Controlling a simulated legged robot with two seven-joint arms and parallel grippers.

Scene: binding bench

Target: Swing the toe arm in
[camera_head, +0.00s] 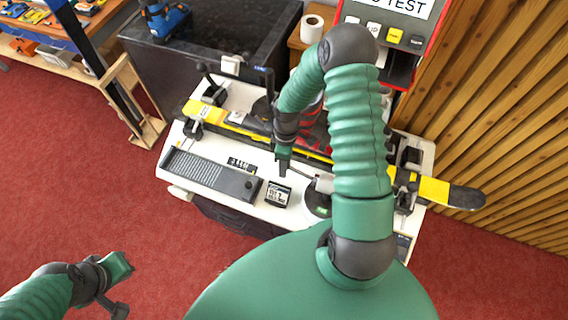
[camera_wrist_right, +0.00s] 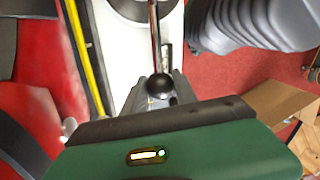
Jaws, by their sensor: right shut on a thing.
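The toe arm is a silver rod with a black ball knob (camera_wrist_right: 160,86) in the right wrist view. Its rod runs up from the knob to a round pivot at the top. In the head view the rod (camera_head: 308,178) shows between my right gripper and a round dark dial on the white bench. My right gripper (camera_head: 283,167) is low over the bench front and shut on the toe arm at the knob end; its fingertips partly hide the grip. My left gripper (camera_head: 119,285) hangs over the red floor at the lower left, away from the bench; its jaws are unclear.
A yellow and black ski (camera_head: 435,190) lies across the white bench (camera_head: 172,168), its tip past the right end. A keyboard-like grey panel (camera_head: 210,172) and a small display box (camera_head: 278,194) sit at the front. A wooden slat wall (camera_head: 500,120) stands close at right.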

